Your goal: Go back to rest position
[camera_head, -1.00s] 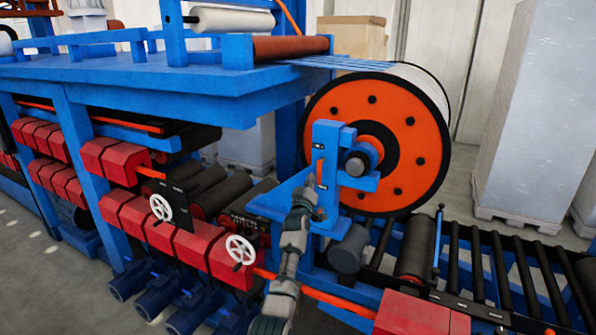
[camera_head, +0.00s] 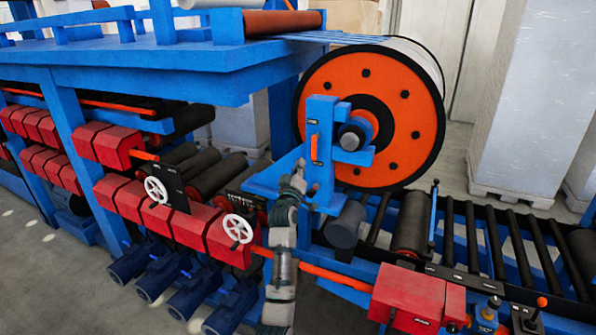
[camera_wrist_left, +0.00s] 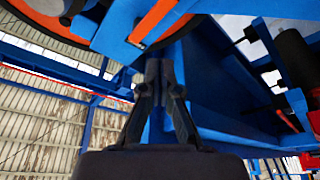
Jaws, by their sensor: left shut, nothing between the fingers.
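My left arm comes up from the bottom middle of the head view. Its gripper (camera_head: 299,168) is in front of the blue bracket (camera_head: 320,112) beside the big orange reel (camera_head: 405,150). A small orange handle (camera_head: 314,148) is on that bracket, just above the gripper. In the left wrist view the two dark fingers (camera_wrist_left: 164,68) are closed together with nothing between them. An orange strip (camera_wrist_left: 160,18) on blue metal shows beyond the fingertips; I cannot tell whether they touch the metal. My right gripper is not in view.
Red blocks (camera_head: 185,222) and white handwheels (camera_head: 238,228) line the machine on the left. A roller conveyor (camera_head: 490,240) runs to the right, with a red box (camera_head: 408,296) in front. Wrapped pallets (camera_head: 525,100) stand behind. Grey floor (camera_head: 45,270) is clear at the lower left.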

